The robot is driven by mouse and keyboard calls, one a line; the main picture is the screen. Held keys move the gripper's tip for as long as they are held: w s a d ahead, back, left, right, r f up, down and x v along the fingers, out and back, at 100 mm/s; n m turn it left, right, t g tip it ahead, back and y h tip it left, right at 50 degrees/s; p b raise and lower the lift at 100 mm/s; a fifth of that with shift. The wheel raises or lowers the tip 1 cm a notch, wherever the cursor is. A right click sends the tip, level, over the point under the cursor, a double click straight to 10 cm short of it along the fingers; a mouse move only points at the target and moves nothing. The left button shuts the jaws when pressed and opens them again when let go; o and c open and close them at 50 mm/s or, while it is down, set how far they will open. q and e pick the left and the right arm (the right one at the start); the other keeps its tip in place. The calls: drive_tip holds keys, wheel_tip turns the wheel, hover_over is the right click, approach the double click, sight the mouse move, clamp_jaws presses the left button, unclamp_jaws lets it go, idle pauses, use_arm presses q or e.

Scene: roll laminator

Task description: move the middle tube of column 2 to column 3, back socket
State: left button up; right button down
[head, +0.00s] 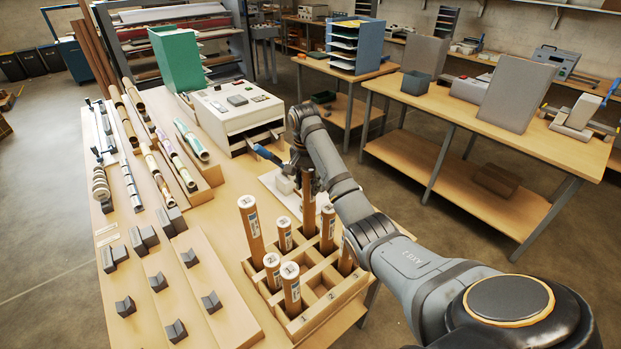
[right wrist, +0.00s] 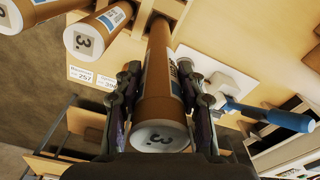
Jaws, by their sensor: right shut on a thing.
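The wooden tube rack (head: 341,297) stands near the front of the bench, with several capped brown tubes upright in it. My right gripper (head: 308,178) is shut around the upper part of one brown tube (head: 309,215). In the right wrist view this tube (right wrist: 160,85) lies between both fingers, its white cap marked 3 towards the camera. It is upright at the back right of the rack, by the back of column 3; its lower end is hidden, so I cannot tell how deep it sits. In column 2, a tube (head: 285,235) stands at the back; the middle and front sockets look empty. My left gripper is out of view.
Close neighbours are a tube (head: 327,230) in front of the held one and a tall tube (head: 249,222) at back left. A white board with a blue-handled tool (head: 266,155) lies behind the rack. Grey cradle blocks (head: 160,282) are at left.

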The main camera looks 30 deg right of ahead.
drive_tip(key=shift+s, duration=0.1)
drive_tip(key=shift+f, duration=0.1)
drive_tip(key=shift+f, duration=0.3)
drive_tip(key=c, duration=0.7)
unclamp_jaws()
